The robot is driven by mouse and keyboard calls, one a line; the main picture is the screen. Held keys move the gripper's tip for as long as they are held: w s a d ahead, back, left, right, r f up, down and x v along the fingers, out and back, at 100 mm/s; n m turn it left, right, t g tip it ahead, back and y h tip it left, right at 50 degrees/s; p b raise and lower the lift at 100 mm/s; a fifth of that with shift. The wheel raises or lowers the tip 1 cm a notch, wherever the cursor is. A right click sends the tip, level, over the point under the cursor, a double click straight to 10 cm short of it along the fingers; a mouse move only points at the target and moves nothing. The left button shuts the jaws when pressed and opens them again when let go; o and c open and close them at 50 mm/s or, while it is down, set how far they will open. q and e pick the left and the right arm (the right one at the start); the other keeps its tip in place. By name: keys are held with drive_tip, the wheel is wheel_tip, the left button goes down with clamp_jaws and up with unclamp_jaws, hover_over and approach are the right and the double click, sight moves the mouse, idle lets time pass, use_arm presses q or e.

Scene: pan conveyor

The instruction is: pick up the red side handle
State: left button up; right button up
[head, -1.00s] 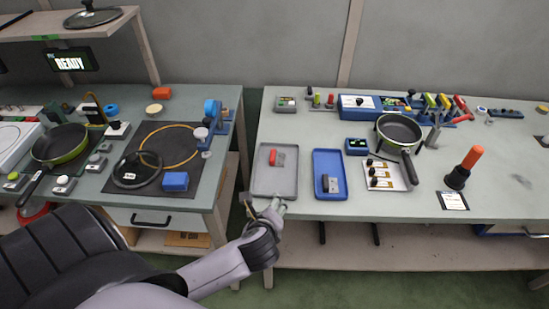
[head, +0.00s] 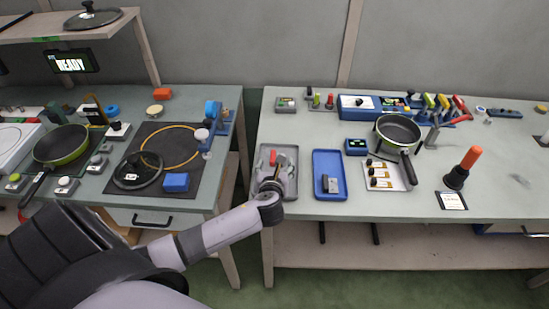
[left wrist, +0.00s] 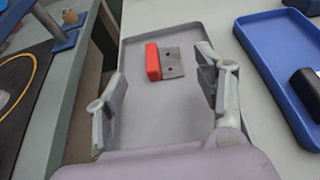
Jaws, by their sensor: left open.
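The red side handle (left wrist: 153,62) lies in the grey tray (left wrist: 190,33), with a grey metal plate with two holes on its right side. In the head view the red handle (head: 273,157) shows just beyond my left gripper (head: 281,165). My left gripper (left wrist: 160,88) is open and empty over the tray in the left wrist view. Its two fingers stand apart to the left and right, and the handle lies ahead between their lines, not touched. My right gripper is not in view.
A blue tray (head: 343,157) with a black handle (head: 330,184) stands just right of the grey tray. A gap separates this table from the left table with the black mat (head: 118,190). A pan (head: 398,133) stands farther right.

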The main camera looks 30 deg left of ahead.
use_arm(q)
drive_tip(key=shift+x, duration=3.35)
drive_tip(key=shift+c, duration=0.4)
drive_tip(key=shift+s+f, duration=0.1)
drive_tip(key=c, duration=1.2)
